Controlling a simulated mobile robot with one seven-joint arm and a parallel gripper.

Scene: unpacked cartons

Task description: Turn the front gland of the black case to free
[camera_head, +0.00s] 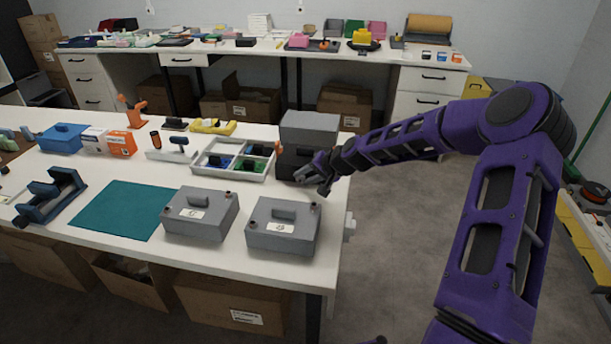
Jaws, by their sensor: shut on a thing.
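The black case (288,163) stands at the right end of the white table, below and in front of a grey box. A small orange part (278,147) shows at its left upper edge. My gripper (302,174) reaches in from the right, against the front of the black case. It is shut on a small part there, which fits the front gland. The jaws hide the gland, so I cannot tell how far it is turned.
A divided tray (204,153) with blue and green parts lies left of the black case. A teal mat (122,210) lies empty. A grey box (310,127) stands behind.

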